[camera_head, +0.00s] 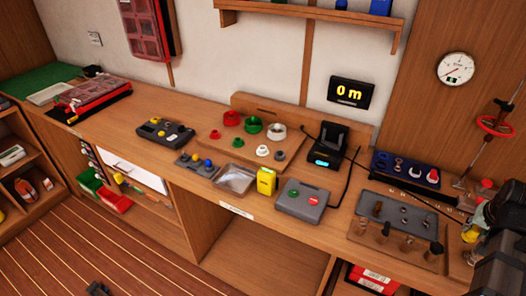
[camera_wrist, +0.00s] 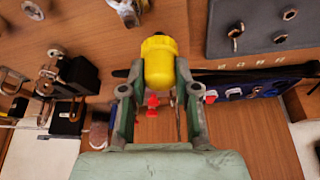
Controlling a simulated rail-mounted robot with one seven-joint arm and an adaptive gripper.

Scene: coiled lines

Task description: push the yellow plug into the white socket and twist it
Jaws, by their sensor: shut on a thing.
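The yellow plug (camera_wrist: 159,62) sits between the two fingers of my gripper (camera_wrist: 160,90) in the wrist view, its rounded dark-tipped end pointing up in the picture. The fingers are shut on its sides. In the head view my gripper is at the right edge, partly cut off, with a yellow patch (camera_head: 470,233) that looks like the plug beside it. A white ring-shaped piece (camera_head: 277,131) stands on a wooden board at mid-bench, far from my gripper. I cannot tell whether it is the white socket. No socket shows clearly near the plug.
A grey tray (camera_head: 398,214) with metal rings lies left of my gripper, and a blue rack (camera_head: 405,170) stands behind it. A red wheel valve (camera_head: 496,126) hangs above at the right. A yellow box (camera_head: 266,182) and a grey case (camera_head: 302,200) stand along the bench front.

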